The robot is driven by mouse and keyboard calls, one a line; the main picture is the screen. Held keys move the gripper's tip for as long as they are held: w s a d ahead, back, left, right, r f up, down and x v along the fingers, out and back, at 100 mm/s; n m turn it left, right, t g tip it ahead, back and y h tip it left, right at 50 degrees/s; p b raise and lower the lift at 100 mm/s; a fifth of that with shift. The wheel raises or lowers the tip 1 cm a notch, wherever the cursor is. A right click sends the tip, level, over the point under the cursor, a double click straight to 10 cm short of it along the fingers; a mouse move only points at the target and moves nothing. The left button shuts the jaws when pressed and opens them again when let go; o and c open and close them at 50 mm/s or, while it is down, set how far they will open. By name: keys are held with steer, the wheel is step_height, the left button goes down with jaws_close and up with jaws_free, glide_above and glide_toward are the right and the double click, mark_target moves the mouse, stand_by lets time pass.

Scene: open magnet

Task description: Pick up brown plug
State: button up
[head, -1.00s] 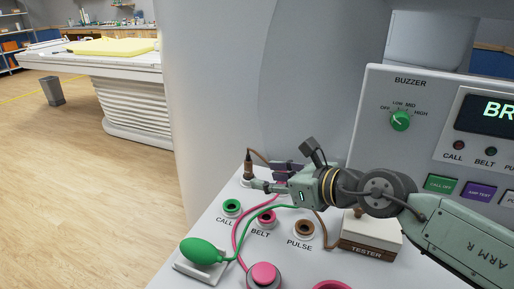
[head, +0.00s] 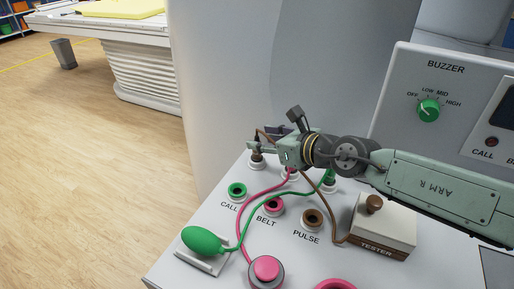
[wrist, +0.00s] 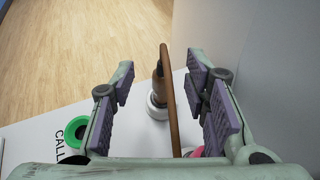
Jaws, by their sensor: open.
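The brown plug (head: 257,151) stands upright in a white holder (head: 257,164) at the back left of the panel, partly hidden by my fingers. In the wrist view the plug (wrist: 158,86) rises between my two purple-padded fingers, with a gap on both sides. Its brown cable arches from its top back towards my wrist. My gripper (head: 266,141) is open and empty, with its fingers reaching around the plug. The gripper (wrist: 160,68) shows the same spread in the wrist view.
Green (head: 237,190), pink (head: 274,206) and brown (head: 312,219) sockets lie in front. Pink and green cables cross the panel. A tester box (head: 384,225) stands at the right, a green bulb (head: 203,240) at the front left. A large pale curved wall rises behind the plug.

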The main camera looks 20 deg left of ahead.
mark_target(258, 138)
steer(key=shift+p+x, duration=0.4)
steer(key=shift+x, duration=1.4)
steer(key=shift+w+d, duration=0.1)
steer(key=shift+c, duration=0.2)
jaws_close()
